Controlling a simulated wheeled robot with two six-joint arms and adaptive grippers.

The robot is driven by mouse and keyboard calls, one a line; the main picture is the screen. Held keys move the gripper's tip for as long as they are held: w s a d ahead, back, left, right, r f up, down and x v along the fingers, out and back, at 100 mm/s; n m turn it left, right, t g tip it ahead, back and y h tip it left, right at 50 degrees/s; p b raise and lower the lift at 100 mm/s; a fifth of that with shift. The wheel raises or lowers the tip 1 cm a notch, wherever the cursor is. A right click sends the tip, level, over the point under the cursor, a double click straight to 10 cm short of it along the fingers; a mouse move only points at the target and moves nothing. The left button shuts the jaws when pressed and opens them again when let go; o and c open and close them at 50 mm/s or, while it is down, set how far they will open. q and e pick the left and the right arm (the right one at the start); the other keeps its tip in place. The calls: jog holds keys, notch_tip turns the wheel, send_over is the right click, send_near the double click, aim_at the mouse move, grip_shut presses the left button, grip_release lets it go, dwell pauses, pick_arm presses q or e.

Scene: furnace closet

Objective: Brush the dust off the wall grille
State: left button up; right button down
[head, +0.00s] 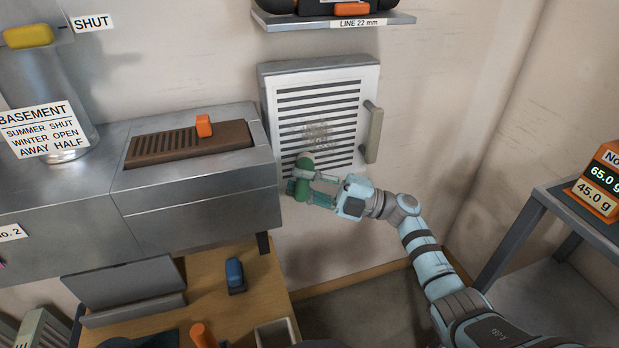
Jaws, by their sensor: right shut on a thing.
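The white wall grille (345,92) with dark horizontal slots is on the wall in the middle of the head view. A greyish dust patch (318,132) lies on its slots near the centre. My right gripper (303,188) is shut on a green-handled brush (304,168) at the lower left of the grille. The brush's greyish end points up, just below the dust patch; I cannot tell whether it touches the grille. A grey-green handle (373,132) stands out from the grille's right side. My left gripper is not in view.
A metal duct (200,200) with an orange-tabbed slider (204,126) juts out at the left. A shelf (340,21) is above the grille. A wooden bench (262,295) holds a blue-handled item (235,275). A metal stand (545,215) with an orange scale (600,185) is at the right.

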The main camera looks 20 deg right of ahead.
jog(key=d+b, duration=0.2)
jog(key=d, duration=0.2)
jog(key=shift+s+d, duration=0.15)
jog(key=shift+d, duration=0.15)
dwell(0.4)
jog(key=shift+a+p, duration=0.95)
jog(key=shift+a, duration=1.35)
jog(key=shift+d, duration=0.1)
